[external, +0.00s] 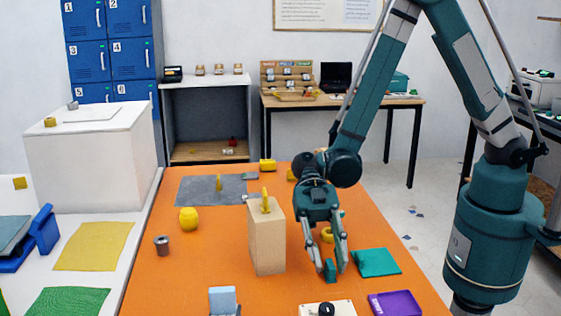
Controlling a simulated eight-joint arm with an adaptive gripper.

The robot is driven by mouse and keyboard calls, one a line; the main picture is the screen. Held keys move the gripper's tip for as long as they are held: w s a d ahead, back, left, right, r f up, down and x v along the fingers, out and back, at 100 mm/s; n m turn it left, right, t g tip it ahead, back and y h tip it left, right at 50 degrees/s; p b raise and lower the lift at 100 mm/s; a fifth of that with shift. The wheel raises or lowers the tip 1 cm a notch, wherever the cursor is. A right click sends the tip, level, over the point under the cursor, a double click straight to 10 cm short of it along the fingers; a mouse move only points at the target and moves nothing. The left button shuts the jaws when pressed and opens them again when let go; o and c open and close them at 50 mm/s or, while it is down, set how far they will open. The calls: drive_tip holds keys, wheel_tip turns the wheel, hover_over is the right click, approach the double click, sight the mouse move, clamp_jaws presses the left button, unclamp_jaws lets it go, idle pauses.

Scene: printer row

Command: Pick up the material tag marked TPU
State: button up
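My gripper (332,271) points down over the orange table (200,280), right of the wooden block. Its two fingers are apart. A small teal upright piece (330,269) shows between the fingertips, nearer the left one; I see no clear grip on it. I cannot tell whether it is a material tag. No TPU lettering is legible in this view. A flat teal piece (376,262) lies right of the gripper, and a purple piece (396,304) lies at the front right.
A tall wooden block (267,240) with a yellow item on top stands close left of my gripper. A yellow ring (327,235) is behind the fingers. A yellow round object (188,219), a grey cylinder (162,246) and a grey mat (198,191) are farther left.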

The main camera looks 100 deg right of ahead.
sight(329, 259)
idle(0.4)
drive_tip(key=c, duration=0.7)
drive_tip(key=shift+c, duration=0.2)
wheel_tip(329, 259, up, 10)
drive_tip(key=p, duration=0.2)
drive_tip(key=shift+p, duration=0.35)
idle(0.4)
